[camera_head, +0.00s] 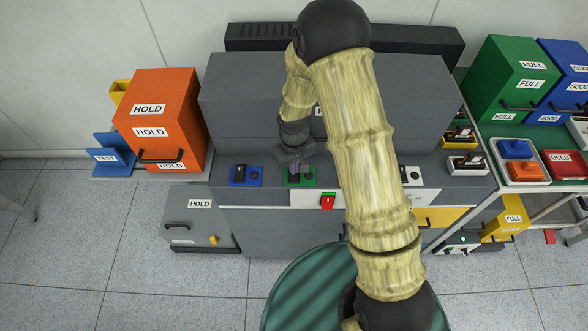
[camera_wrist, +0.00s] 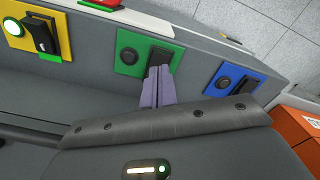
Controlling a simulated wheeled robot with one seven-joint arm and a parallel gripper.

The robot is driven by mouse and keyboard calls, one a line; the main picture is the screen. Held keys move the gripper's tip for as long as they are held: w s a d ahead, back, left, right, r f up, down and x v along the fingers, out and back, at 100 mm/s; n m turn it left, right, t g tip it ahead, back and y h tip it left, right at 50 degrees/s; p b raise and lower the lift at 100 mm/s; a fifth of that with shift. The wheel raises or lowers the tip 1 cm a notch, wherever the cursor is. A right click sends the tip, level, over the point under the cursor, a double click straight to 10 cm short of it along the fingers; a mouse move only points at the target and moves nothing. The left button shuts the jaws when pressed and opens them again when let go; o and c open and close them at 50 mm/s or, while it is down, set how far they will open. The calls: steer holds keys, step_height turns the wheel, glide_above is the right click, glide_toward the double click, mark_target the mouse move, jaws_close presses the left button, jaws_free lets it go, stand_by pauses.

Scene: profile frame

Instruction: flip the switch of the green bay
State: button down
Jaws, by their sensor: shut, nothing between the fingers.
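The green bay is a green plate (camera_head: 309,182) on the sloped grey console, between a blue plate and my arm. In the wrist view the green plate (camera_wrist: 127,36) carries a dark round lamp (camera_wrist: 127,56) and a black switch (camera_wrist: 164,55). My gripper (camera_head: 297,169) is over the plate at the switch side. In the wrist view its shut, empty fingers (camera_wrist: 159,72) reach the lower edge of the switch and hide part of it. I cannot tell whether they touch it. The lamp looks unlit.
A blue plate (camera_head: 246,175) lies left of the green one. A yellow plate (camera_wrist: 15,9) with a lit lamp (camera_wrist: 14,27) shows in the wrist view. A white plate (camera_head: 411,177) lies beyond my arm. An orange HOLD cabinet (camera_head: 175,95) stands left.

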mark_target(294, 177)
steer(key=shift+r+p, duration=1.4)
steer(key=shift+r, duration=0.75)
steer(key=shift+r, duration=0.1)
steer(key=s+d+r+m+t, duration=0.1)
steer(key=s+d+r+m, duration=0.1)
steer(key=s+d+r, duration=0.4)
steer(key=s+d+r+m+t, duration=0.1)
steer(key=s+d+r+m, duration=0.2)
steer(key=r, duration=0.9)
steer(key=s+d, duration=0.3)
steer(key=d, duration=0.1)
steer(key=shift+s+d+r+m+t, duration=0.2)
steer(key=shift+s+d+m+t, duration=0.1)
